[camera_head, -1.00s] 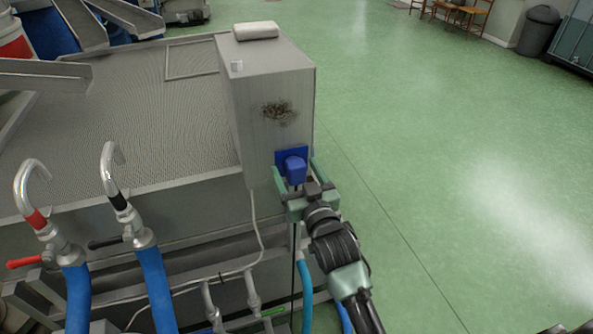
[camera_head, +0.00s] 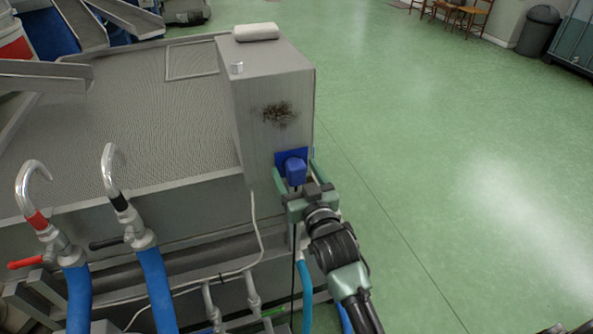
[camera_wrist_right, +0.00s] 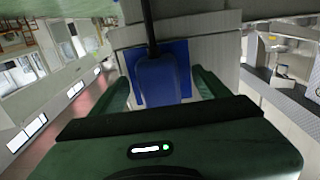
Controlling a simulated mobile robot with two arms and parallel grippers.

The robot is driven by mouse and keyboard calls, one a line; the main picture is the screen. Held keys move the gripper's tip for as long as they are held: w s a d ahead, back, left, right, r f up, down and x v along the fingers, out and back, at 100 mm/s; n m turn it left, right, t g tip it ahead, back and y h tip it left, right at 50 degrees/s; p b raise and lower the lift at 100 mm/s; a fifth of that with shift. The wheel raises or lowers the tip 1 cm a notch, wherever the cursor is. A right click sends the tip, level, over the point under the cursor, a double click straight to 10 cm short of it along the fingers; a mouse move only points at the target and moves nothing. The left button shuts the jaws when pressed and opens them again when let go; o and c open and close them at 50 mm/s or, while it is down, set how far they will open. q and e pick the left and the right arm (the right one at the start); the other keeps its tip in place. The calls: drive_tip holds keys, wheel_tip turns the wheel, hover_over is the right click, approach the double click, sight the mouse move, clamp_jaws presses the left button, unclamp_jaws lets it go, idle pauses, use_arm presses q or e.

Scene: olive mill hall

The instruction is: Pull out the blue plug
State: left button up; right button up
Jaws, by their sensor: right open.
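The blue plug (camera_head: 295,171) sits in a blue socket plate (camera_head: 281,158) on the front face of a grey metal box. A dark cable hangs down from the plug. My right gripper (camera_head: 294,176) is open, its two green fingers on either side of the plug. In the right wrist view the plug (camera_wrist_right: 160,80) shows between the open fingers (camera_wrist_right: 163,88), with a visible gap on each side. The plug is seated against the plate (camera_wrist_right: 182,62). My left gripper is not in view.
Two hooked pipes with blue hoses (camera_head: 157,285) stand at the left. A white cable (camera_head: 256,225) runs down beside the box. Green floor at the right is clear.

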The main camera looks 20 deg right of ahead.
sight(299, 177)
idle(0.6)
clamp_jaws()
drive_tip(key=shift+p, duration=0.35)
drive_tip(key=shift+s+d+p, duration=0.1)
drive_tip(key=shift+s+p, duration=1.15)
drive_tip(key=shift+s, duration=1.75)
